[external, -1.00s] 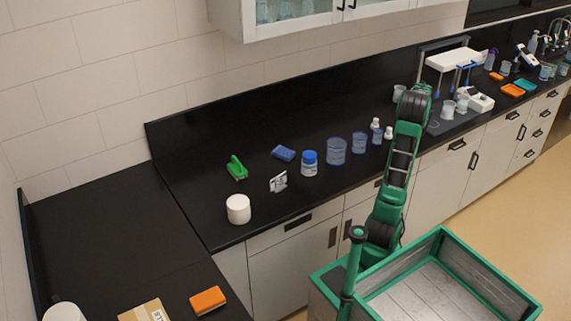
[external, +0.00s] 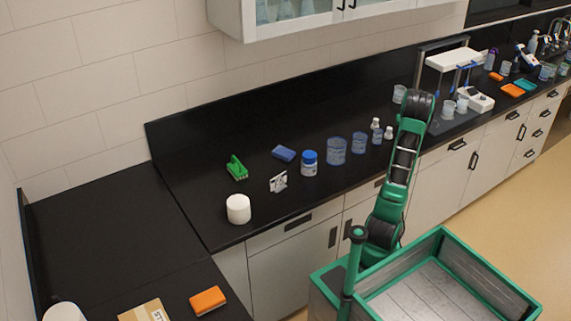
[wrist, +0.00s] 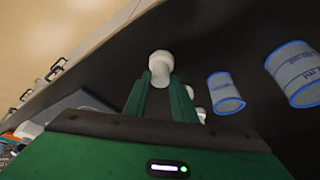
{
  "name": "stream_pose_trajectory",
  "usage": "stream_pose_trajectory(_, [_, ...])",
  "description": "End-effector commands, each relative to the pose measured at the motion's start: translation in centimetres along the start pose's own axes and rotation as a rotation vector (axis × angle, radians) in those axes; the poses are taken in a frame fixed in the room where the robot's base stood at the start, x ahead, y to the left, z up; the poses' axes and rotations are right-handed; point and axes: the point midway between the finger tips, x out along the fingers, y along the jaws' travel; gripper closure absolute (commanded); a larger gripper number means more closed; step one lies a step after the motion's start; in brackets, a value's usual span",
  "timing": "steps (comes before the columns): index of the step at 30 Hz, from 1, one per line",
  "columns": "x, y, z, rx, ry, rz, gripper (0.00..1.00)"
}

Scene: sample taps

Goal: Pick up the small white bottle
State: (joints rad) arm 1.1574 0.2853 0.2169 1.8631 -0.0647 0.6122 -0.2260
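Two small white bottles stand close together on the black counter in the external view, one (external: 376,123) farther back and one (external: 389,133) nearer my arm. In the wrist view a small white bottle (wrist: 160,64) shows between and just beyond the tips of my gripper (wrist: 161,80). Its two green fingers are apart, and I cannot tell whether they touch the bottle. White parts of another small bottle (wrist: 201,115) show beside the right finger, partly hidden by it. In the external view my gripper is hidden behind my arm.
Blue-rimmed clear beakers (external: 335,151) (wrist: 226,93) stand beside the bottles. A blue-lidded jar (external: 309,164), a green brush (external: 237,168) and a white tub (external: 238,209) stand farther left. A stand with a white top (external: 454,60) is to the right.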

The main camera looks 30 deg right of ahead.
Motion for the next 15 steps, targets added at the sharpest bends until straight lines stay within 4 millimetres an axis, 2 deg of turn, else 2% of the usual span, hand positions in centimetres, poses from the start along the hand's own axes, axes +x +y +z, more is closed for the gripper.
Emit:
stream_pose_trajectory(1, [-0.01,-0.01,-0.01,0.000,0.000,0.000,0.90])
stream_pose_trajectory(2, [-0.01,-0.01,-0.01,0.000,0.000,0.000,0.97])
stream_pose_trajectory(3, [-0.02,-0.01,0.00,0.000,0.000,0.000,1.00])
stream_pose_trajectory(15, [-0.29,0.00,-0.15,0.000,0.001,0.000,1.00])
